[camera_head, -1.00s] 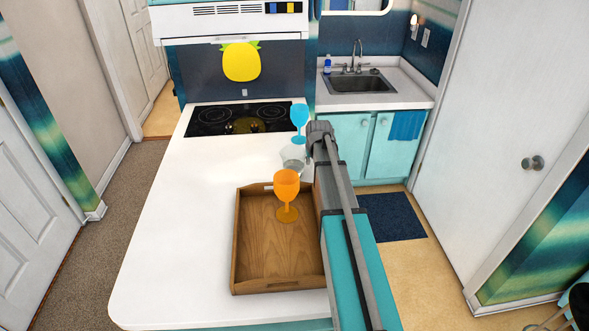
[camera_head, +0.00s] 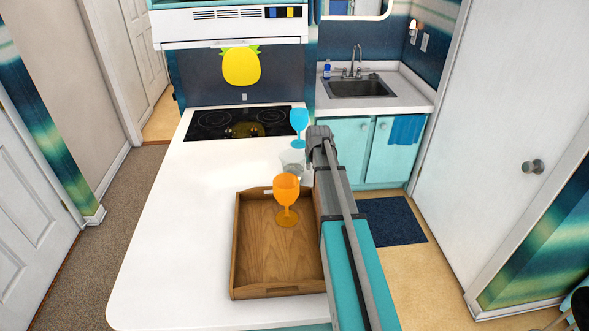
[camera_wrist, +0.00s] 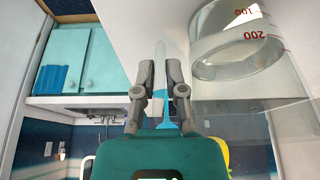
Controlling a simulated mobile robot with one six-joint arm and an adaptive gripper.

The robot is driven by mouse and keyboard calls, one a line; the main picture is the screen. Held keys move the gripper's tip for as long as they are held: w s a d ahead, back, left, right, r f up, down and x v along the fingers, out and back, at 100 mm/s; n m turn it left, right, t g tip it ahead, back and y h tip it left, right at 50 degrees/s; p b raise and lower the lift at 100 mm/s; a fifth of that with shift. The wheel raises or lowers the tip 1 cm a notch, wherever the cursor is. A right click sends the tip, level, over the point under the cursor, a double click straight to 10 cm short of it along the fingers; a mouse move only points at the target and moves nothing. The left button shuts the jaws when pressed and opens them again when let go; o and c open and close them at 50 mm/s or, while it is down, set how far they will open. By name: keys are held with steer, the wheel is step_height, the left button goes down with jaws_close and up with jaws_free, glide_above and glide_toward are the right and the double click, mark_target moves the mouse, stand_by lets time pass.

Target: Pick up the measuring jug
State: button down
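The measuring jug (camera_head: 291,163) is clear and stands on the white counter behind the orange goblet, partly covered by that goblet and my arm. In the wrist view the jug (camera_wrist: 285,85) is large at the right, with red marks for 100 and 200, and part of it runs out of frame. My gripper (camera_wrist: 160,68) is beside the jug, to its left in the wrist view, with the fingers apart and nothing held between them. In the head view the fingers are hidden behind my wrist.
An orange goblet (camera_head: 286,190) stands at the back of a wooden tray (camera_head: 235,250), close in front of the jug. A blue goblet (camera_head: 299,120) stands behind the jug, near the cooktop (camera_head: 225,124). The counter (camera_head: 185,220) is clear to the left.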

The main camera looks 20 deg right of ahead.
steer(key=shift+r+p, duration=0.35)
stand_by(0.6)
steer(key=shift+r+p, duration=4.5)
steer(key=shift+r, duration=0.25)
